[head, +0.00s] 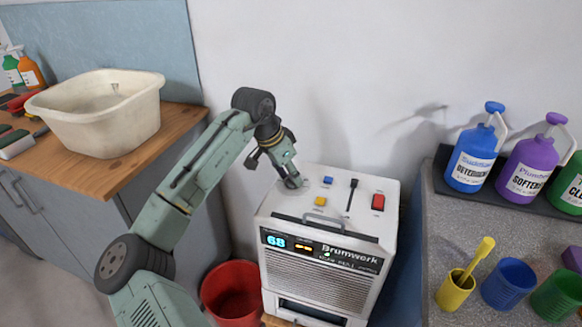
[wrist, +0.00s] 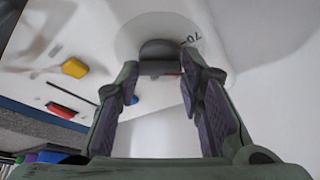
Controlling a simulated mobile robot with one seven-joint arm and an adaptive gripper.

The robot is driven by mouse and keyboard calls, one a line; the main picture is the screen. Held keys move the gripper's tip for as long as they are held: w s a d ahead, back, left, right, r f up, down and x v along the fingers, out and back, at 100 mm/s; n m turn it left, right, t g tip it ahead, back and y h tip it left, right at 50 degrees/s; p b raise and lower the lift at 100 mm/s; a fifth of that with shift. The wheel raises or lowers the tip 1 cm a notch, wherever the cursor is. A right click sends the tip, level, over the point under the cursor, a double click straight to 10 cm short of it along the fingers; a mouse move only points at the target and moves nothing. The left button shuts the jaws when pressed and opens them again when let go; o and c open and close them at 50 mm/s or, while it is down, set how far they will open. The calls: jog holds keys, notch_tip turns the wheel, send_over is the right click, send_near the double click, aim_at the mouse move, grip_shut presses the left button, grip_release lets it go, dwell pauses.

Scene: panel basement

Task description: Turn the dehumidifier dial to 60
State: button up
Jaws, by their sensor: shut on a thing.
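The white dehumidifier (head: 335,235) stands against the wall, its control panel facing up. Its front display (head: 276,242) shows 68 in blue digits. The dark grey dial (wrist: 160,50) sits on a pale round plate on the top panel. The number 70 is printed beside it, and a bit of red shows at its near edge. My gripper (head: 291,181) reaches down to the panel's back left corner and hides most of the dial in the head view. In the wrist view my gripper's fingers (wrist: 160,74) are on both sides of the dial, shut on it.
On the panel are a blue button (head: 327,180), a yellow button (head: 320,201), a black lever (head: 351,194) and a red switch (head: 378,202). A red bucket (head: 232,290) stands at the left. Bottles and cups stand on the right counter (head: 450,215).

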jog(key=shift+m+g+p, duration=0.35)
jog(key=shift+m+g, duration=0.05)
jog(key=shift+m, duration=0.4)
jog(key=o, duration=1.2)
jog(key=shift+c, duration=0.2)
jog(key=v, duration=1.2)
jog(key=shift+a, duration=0.15)
